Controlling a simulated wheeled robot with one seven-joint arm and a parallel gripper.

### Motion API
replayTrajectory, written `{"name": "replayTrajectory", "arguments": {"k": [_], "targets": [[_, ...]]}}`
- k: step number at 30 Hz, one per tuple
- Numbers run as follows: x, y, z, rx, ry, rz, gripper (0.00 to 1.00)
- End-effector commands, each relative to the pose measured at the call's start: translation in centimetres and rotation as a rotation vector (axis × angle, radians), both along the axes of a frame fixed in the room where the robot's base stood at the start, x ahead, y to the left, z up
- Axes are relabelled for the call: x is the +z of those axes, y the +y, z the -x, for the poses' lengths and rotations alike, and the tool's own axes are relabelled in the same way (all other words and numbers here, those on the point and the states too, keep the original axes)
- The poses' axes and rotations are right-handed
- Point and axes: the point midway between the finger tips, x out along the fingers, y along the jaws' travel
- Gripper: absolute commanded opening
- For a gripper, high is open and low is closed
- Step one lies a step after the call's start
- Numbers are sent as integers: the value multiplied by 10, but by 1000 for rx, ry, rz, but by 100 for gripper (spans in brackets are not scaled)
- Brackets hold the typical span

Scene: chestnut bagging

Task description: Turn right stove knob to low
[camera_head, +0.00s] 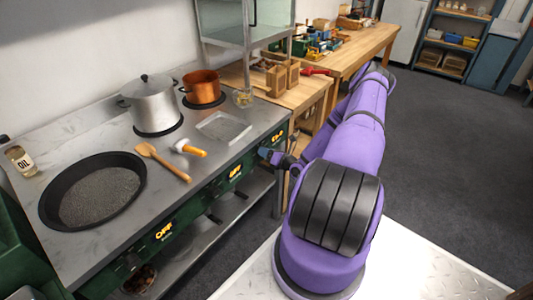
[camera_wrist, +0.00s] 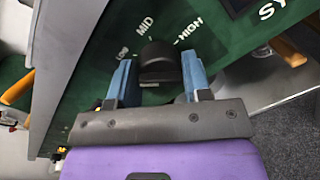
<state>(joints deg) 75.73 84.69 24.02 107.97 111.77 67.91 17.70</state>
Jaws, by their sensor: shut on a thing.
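The black stove knob (camera_wrist: 160,62) sits on the green front panel in the wrist view. My gripper (camera_wrist: 158,72) is shut on the knob, one blue finger on each side. In the head view my gripper (camera_head: 271,155) is at the right part of the green stove front (camera_head: 205,195), and the knob it holds is hidden there. I cannot tell which label the knob points to. A small lit display (camera_head: 278,135) near the gripper is too small to read.
On the stovetop stand a silver pot (camera_head: 152,103), a copper pot (camera_head: 203,87) and a dark round pan (camera_head: 93,191). A wooden spatula (camera_head: 163,162) and an orange-handled tool (camera_head: 189,148) lie between them. Wooden tables (camera_head: 345,58) stand behind. The grey floor at right is clear.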

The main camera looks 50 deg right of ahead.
Motion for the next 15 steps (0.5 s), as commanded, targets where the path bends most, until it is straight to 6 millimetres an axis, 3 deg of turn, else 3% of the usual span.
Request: {"name": "replayTrajectory", "arguments": {"k": [15], "targets": [[-1,2,0,3,17,-200,21]]}}
